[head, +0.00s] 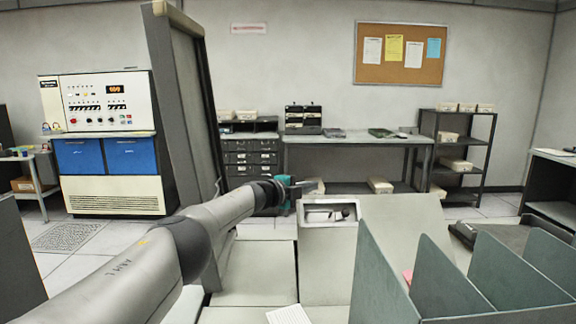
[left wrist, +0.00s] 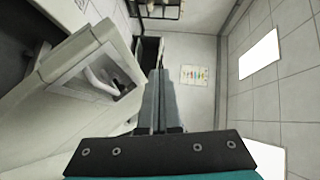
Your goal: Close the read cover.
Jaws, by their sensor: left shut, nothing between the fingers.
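A tall grey panel (head: 185,110) stands raised on the left of the pale machine (head: 262,262) in the head view, tilted a little; it looks like the read cover, standing open. My left arm passes in front of its lower part. My left gripper (head: 302,186), with a teal body, is right of the panel, just above a framed recess (head: 328,213) in the machine. Its fingers (left wrist: 158,118) are together and empty in the left wrist view, where the recess (left wrist: 100,78) lies to their left. I cannot tell whether the gripper touches anything. My right gripper is not in view.
Grey slanted dividers (head: 455,283) stand at the front right. White cards (head: 289,315) lie at the bottom edge. A bench (head: 355,140), a shelf rack (head: 458,145) and a blue-doored console (head: 105,150) stand farther back. The air above the machine's middle is clear.

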